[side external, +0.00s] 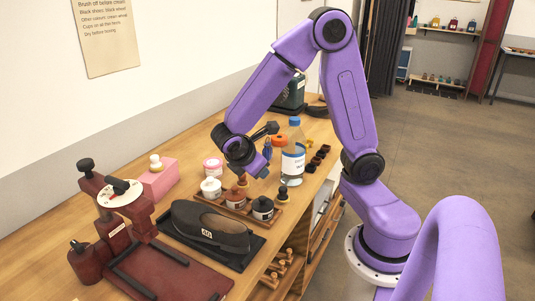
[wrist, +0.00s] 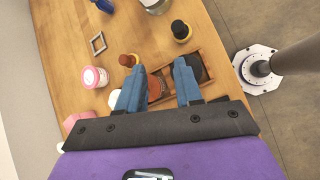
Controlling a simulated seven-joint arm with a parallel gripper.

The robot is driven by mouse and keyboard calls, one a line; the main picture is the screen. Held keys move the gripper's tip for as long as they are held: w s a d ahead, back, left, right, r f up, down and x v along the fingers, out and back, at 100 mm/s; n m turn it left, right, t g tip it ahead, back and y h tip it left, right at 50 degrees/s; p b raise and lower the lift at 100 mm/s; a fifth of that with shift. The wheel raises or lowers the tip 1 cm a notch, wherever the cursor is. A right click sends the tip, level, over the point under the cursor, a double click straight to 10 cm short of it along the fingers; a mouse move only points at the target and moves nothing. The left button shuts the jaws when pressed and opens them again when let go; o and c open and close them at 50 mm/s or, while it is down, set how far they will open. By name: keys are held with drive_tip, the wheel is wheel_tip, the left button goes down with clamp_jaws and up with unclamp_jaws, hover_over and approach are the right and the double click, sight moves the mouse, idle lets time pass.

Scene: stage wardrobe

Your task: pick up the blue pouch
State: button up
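I cannot pick out a blue pouch for certain in either view. A small dark blue thing (wrist: 104,5) is cut off at the top edge of the wrist view. A blue patch (side external: 267,149) beside the clear bottle in the side view may be the same thing; it is too small to tell. My gripper (wrist: 158,72) has two blue fingers spread apart with nothing held between them. In the side view my gripper (side external: 257,168) points down above the wooden tray of jars. The fingers partly hide the jars in the wrist view.
The wooden tray (side external: 274,221) holds several jars. A blue-capped clear bottle (side external: 293,160) stands behind it. A black shoe (side external: 210,226) lies in front.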

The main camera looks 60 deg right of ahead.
sight(267, 148)
drive_tip(key=w+d+f+n+h, duration=0.2)
drive_tip(key=w+d+f+h, duration=0.1)
drive_tip(key=d, duration=0.5)
drive_tip(key=w+d+f+n+h, duration=0.2)
drive_tip(key=w+d, duration=0.3)
drive_tip(key=d, duration=0.3)
drive_tip(key=w+d+f+n+h, duration=0.2)
drive_tip(key=w+d+f+h, duration=0.1)
drive_tip(key=d, duration=0.5)
drive_tip(key=shift+w+d+f+h, duration=0.2)
drive_tip(key=shift+w+h, duration=0.15)
drive_tip(key=shift+w, duration=0.2)
drive_tip(key=shift+w+d+f+h, duration=0.15)
drive_tip(key=shift+w+h, duration=0.2)
drive_tip(key=shift+w, duration=0.2)
drive_tip(key=shift+d+f+n, duration=0.15)
drive_tip(key=shift+d+n, duration=0.15)
drive_tip(key=shift+d, duration=0.3)
drive_tip(key=shift+w+d, duration=0.15)
drive_tip(key=shift+d, duration=1.55)
drive_tip(key=shift+w+d, duration=0.15)
drive_tip(key=shift+d, duration=1.5)
clamp_jaws()
